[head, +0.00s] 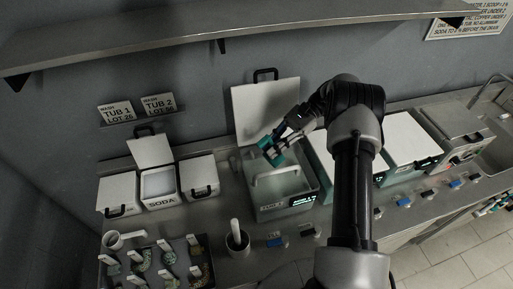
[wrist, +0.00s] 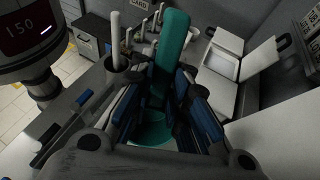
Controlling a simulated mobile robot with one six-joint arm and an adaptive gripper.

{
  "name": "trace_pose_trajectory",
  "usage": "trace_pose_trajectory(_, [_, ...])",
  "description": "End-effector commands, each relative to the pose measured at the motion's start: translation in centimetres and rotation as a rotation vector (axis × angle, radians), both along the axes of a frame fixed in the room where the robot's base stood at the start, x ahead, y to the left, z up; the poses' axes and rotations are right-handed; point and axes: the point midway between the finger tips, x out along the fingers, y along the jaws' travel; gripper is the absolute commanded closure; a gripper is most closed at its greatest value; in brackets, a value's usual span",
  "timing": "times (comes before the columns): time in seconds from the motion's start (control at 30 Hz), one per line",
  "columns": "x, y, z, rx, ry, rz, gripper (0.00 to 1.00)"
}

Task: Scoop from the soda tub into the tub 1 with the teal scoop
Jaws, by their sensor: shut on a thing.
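My gripper (head: 278,146) is shut on the teal scoop (head: 271,152), above the back left part of the open tub 1 (head: 285,209). In the wrist view the scoop's teal handle (wrist: 174,45) stands between my blue-padded fingers (wrist: 172,100), with its bowl (wrist: 153,131) near the bottom; whether the bowl holds powder I cannot tell. Tub 1 has its lid (head: 262,112) raised at the back and a pale handle across its inside. The soda tub (head: 160,202), labelled SODA, stands left of it with its lid (head: 150,150) up and white contents showing. It also shows in the wrist view (wrist: 222,66).
Closed white bins (head: 117,192) (head: 199,176) flank the soda tub. A dark tray (head: 160,262) of small labelled items, a white mug (head: 122,240) and a dark cup with a white stick (head: 237,240) stand in front. A shelf (head: 215,30) hangs above. More tubs stand right, partly behind my arm.

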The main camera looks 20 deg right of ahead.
Motion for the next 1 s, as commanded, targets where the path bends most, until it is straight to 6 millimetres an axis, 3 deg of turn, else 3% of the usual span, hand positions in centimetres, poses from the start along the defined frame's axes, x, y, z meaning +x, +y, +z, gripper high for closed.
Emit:
trace_pose_trajectory(0.3, [-0.6, 1.9, 1.8, -0.245, -0.098, 0.006, 1.0])
trace_pose_trajectory(0.8, [-2.0, 5.2, 2.7, -0.762, -0.303, 0.01, 1.0])
trace_pose_trajectory(1.0, [-2.2, 5.8, 3.1, -0.887, -0.348, 0.007, 1.0])
